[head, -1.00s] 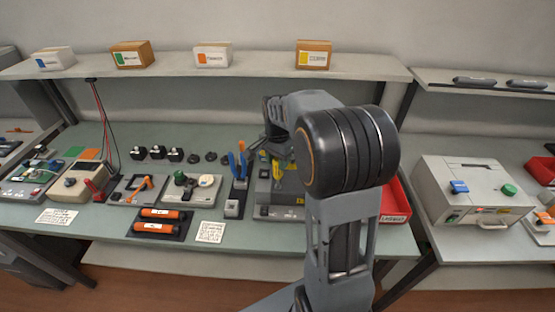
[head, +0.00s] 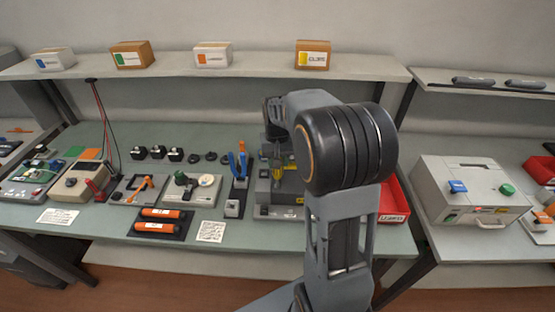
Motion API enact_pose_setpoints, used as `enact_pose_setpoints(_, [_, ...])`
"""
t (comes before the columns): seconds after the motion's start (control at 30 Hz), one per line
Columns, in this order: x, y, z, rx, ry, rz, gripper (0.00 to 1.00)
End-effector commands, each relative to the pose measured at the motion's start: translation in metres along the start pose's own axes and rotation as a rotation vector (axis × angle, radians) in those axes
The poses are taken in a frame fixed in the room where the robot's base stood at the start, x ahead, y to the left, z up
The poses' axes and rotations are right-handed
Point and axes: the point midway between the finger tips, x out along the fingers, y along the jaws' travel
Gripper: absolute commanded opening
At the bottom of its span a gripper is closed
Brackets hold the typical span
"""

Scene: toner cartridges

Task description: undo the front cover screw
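A grey unit (head: 273,199) with yellow labels stands on the bench in front of my arm and is partly hidden by it. I cannot make out the front cover screw at this size. My gripper (head: 276,158) points down over the back part of the grey unit. A slim upright shape with some yellow is at its fingers, but I cannot tell whether it is held or belongs to the unit behind. A tool stand (head: 233,207) with blue and orange handles is just left of the unit.
A red bin (head: 394,204) is right of the grey unit, partly behind my arm. Orange cylinders (head: 160,213) lie in a dark tray at the front. A shelf with boxes (head: 312,55) runs above. A light grey machine (head: 472,193) stands on the right bench.

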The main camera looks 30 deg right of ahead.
Motion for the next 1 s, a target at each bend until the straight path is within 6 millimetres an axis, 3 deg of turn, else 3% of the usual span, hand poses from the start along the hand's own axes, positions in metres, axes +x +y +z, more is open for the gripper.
enact_pose_setpoints(0.2, [0.0009,0.0004,0.0007,-0.197,-0.003,0.000,0.03])
enact_pose_setpoints(0.6, [0.0007,0.0004,0.0006,-0.256,-0.003,0.000,0.03])
enact_pose_setpoints(1.0, [0.0001,0.0012,-0.0001,-0.766,0.000,-0.001,0.03])
